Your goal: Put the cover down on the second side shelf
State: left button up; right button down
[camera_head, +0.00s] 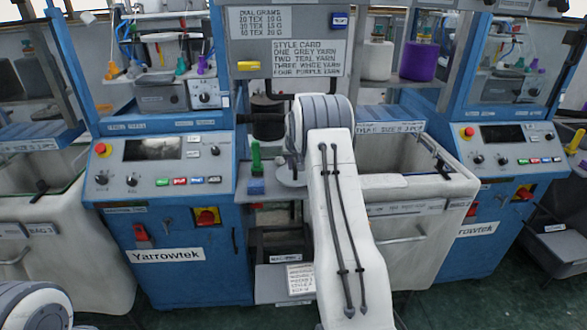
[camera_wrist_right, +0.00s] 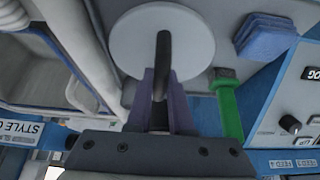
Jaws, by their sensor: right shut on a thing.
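The cover, a pale grey disc (camera_wrist_right: 140,45) with a dark rod-like handle (camera_wrist_right: 163,52), fills the top middle of the right wrist view. My right gripper (camera_wrist_right: 160,82) is shut on the handle between its two purple-grey fingers. In the head view the disc (camera_head: 291,176) shows partly beside my right forearm, which hides most of the gripper (camera_head: 290,164). The disc is over a grey side shelf (camera_head: 276,190) between the blue machine and the pale bin. I cannot tell whether it touches the shelf. My left gripper is out of view.
A green upright item (camera_head: 256,158) and a blue stack (camera_head: 256,187) stand on the shelf, left of the disc. They also show in the wrist view, the green item (camera_wrist_right: 228,108) close to the fingers. A pale bin (camera_head: 455,190) is to the right.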

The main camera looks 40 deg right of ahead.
jog(key=shift+w+d, duration=0.25)
jog(key=shift+w, duration=0.15)
notch_tip(320, 180, down, 3)
jog(key=shift+r+p, duration=0.2)
jog(key=shift+p, duration=0.5)
jog(key=shift+f, duration=0.4)
jog(key=c, duration=1.2)
grip_release()
jog(key=shift+f, duration=0.2)
jog(key=shift+c, duration=0.2)
jog(key=o, duration=0.4)
jog(key=shift+o, duration=0.2)
